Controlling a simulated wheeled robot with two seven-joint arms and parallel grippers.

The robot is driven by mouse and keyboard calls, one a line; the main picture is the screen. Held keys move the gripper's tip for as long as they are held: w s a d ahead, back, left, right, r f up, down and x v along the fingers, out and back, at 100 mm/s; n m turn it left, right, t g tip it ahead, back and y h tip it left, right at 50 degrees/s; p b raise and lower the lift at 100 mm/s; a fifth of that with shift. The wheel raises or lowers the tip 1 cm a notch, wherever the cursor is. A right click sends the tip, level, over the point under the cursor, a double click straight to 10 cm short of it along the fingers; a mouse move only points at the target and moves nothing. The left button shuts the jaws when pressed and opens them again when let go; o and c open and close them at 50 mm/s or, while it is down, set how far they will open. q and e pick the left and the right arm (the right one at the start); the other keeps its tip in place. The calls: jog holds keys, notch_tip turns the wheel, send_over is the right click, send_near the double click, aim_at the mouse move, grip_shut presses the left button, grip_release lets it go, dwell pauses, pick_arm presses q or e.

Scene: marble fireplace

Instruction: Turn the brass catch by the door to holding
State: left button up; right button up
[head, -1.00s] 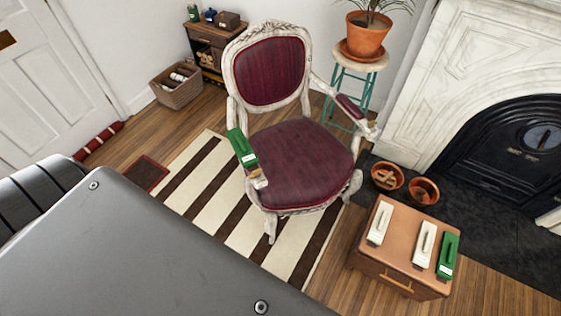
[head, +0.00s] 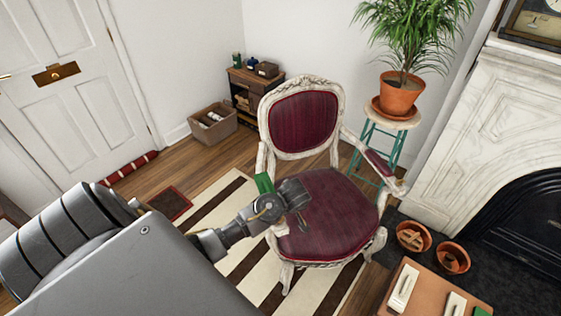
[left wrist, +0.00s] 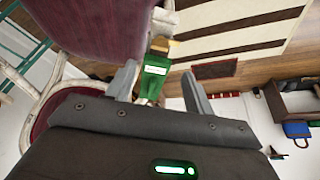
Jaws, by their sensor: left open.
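The white panelled door (head: 75,105) stands at the left in the head view. It bears a brass letter plate (head: 56,74), and a small brass handle (head: 5,76) shows at the picture's left edge. I cannot make out a separate brass catch. My left gripper (head: 303,222) is over the chair's near left armrest. In the left wrist view the left gripper (left wrist: 158,82) has its fingers apart, with a green labelled block (left wrist: 153,72) between them in the picture. The same block (head: 264,184) is partly hidden in the head view. My right gripper is out of view.
A red-cushioned chair (head: 330,205) stands on a striped rug (head: 205,205). A plant stool (head: 380,145), terracotta pots (head: 452,257), a brown box with white blocks (head: 424,296) and the fireplace lie right. A basket (head: 213,124) and a red draught stopper (head: 130,167) lie near the door.

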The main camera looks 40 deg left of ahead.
aim_at(280, 222)
pick_arm(q)
jog(key=x, duration=1)
jog(key=shift+w+a+f, duration=0.15)
jog(key=shift+a, duration=0.05)
jog(key=c, duration=1)
